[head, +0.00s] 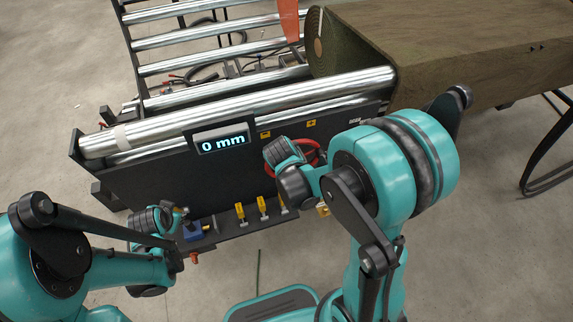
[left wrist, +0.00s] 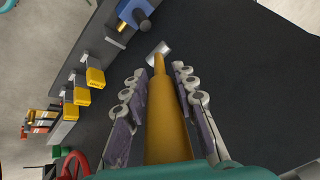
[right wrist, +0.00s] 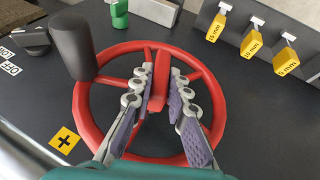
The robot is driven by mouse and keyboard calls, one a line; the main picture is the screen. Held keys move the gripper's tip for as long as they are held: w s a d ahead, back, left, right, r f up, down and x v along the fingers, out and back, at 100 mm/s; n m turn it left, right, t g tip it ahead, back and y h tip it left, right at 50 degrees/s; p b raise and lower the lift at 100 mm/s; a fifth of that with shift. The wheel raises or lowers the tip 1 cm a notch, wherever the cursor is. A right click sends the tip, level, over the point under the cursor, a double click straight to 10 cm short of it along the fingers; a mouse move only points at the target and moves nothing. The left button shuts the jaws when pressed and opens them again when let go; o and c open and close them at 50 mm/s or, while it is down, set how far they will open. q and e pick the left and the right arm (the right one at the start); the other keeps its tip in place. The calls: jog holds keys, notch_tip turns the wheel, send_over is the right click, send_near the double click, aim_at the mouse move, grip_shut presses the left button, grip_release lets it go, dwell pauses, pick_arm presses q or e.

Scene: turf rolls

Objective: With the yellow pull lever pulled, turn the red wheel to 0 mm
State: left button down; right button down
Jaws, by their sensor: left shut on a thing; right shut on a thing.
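The red wheel (right wrist: 216,92) is on the dark panel in the right wrist view; part of its rim shows in the head view (head: 318,154). The yellow pull lever (left wrist: 166,128) is a long orange-yellow bar in the left wrist view. My left gripper (left wrist: 161,74) is shut on it, fingers along both sides. The lever is hidden in the head view. The display (head: 223,140) reads 0 mm.
Yellow tags marked in mm (right wrist: 252,44) hang near the wheel. A black knob (right wrist: 32,39) with an OFF label and a yellow plus label (right wrist: 64,140) are on the panel. A blue part (head: 192,231) sits on the low ledge. A turf roll (head: 338,44) lies behind the metal rollers.

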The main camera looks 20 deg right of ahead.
jog(key=shift+a, duration=0.25)
jog(key=c, duration=1.5)
grip_release()
jog(key=shift+c, duration=0.2)
pick_arm(q)
jog(key=shift+a, duration=0.1)
pick_arm(e)
jog(key=shift+o, duration=0.3)
jog(key=v, duration=1.2)
jog(key=shift+d, duration=0.1)
jog(key=s, duration=0.5)
